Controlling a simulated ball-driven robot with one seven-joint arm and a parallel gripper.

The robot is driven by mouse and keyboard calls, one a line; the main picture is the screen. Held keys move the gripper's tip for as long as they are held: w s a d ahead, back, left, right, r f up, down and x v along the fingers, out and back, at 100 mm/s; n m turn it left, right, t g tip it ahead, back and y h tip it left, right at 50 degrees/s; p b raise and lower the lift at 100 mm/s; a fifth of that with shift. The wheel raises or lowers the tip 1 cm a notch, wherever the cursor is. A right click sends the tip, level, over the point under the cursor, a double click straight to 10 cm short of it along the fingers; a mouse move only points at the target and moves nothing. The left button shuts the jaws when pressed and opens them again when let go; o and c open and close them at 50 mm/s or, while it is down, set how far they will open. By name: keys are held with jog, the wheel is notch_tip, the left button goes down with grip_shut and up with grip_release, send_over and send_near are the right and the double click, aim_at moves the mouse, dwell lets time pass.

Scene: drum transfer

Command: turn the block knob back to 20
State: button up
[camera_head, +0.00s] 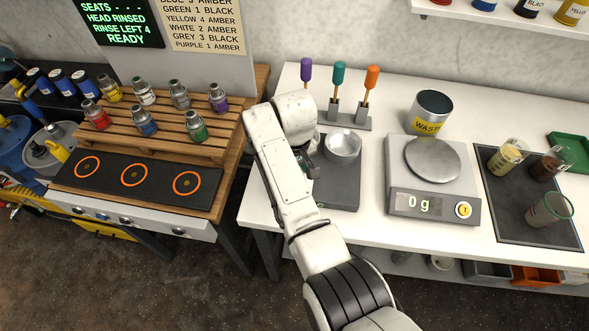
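I cannot make out the block's knob or a 20 mark; my white arm covers the block's left side and front left corner. My gripper (312,163) is a dark shape at the end of the arm, close to the left of the beaker and over the block's left back part. Its fingers are mostly hidden by the arm, so I cannot tell whether they are open or hold anything.
A scale (431,204) reading 0 g stands right of the block, with a waste can (429,112) behind it. A tool rack (345,116) with purple, teal and orange handles stands behind the block. A wooden rack (165,118) with several small bottles is at left.

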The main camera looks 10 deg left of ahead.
notch_tip(320, 180, up, 11)
jog(key=b, duration=0.1)
jog(key=shift+b, duration=0.4)
jog(key=shift+d+f, duration=0.1)
jog(key=shift+f, duration=0.1)
dwell(0.3)
